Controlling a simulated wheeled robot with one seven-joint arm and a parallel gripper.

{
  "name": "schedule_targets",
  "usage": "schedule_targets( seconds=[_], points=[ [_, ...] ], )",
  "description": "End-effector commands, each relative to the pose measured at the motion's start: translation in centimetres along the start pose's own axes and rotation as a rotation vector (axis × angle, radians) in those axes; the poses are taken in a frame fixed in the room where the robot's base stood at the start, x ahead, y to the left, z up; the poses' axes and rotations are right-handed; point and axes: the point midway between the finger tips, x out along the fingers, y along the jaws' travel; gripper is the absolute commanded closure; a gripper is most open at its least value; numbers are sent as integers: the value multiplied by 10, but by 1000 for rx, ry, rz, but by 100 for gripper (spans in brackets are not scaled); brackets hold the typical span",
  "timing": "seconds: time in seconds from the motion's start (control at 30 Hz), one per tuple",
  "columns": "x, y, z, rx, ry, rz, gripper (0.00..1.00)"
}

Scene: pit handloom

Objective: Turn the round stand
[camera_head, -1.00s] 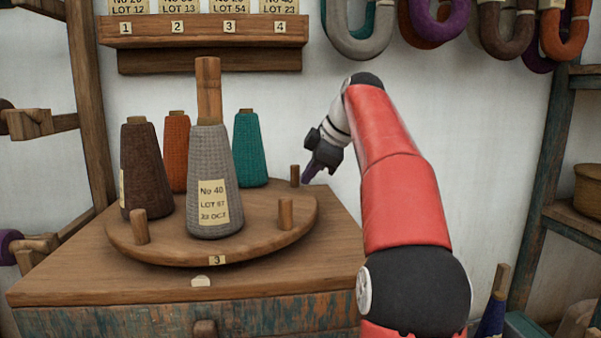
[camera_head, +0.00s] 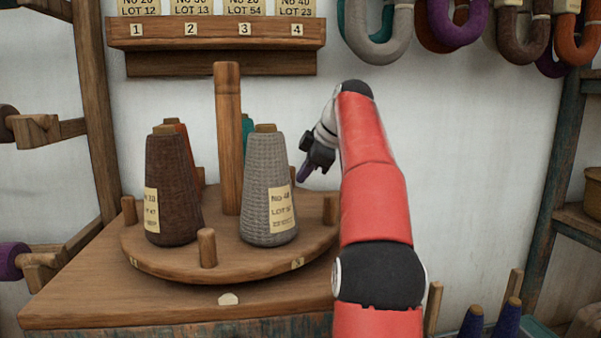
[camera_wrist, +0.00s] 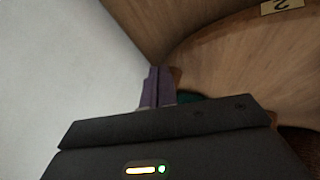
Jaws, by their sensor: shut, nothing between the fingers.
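The round stand (camera_head: 225,262) is a wooden disc with a central post (camera_head: 228,150), short upright pegs and numbered tags on its rim. A brown cone (camera_head: 172,195) stands at its front left and a grey cone (camera_head: 268,195) at its front right. An orange cone (camera_head: 182,130) and a teal cone (camera_head: 246,124) are mostly hidden behind them. My gripper (camera_head: 303,174), with purple fingers, is shut and empty at the stand's back right. In the wrist view, the fingertips (camera_wrist: 158,72) are close beside a peg at the disc's edge; I cannot tell whether they touch.
The stand sits on a wooden chest (camera_head: 75,300) with a pale mark (camera_head: 229,299) on its front edge. A numbered rack (camera_head: 215,32) and hanging yarn hanks (camera_head: 380,45) are on the wall behind. A shelf frame (camera_head: 560,180) stands at the right.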

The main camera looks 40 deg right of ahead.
Motion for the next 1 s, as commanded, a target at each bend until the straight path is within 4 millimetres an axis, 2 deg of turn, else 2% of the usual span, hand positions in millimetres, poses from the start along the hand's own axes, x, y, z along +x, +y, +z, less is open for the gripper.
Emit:
schedule_targets(
  seconds=[0.73, 0.87, 1.0],
  points=[
    [-1, 2, 2, 4, -2, 3, 100],
    [-11, 2, 2, 4, -2, 4, 100],
    [-30, 3, 2, 4, -2, 5, 100]
  ],
)
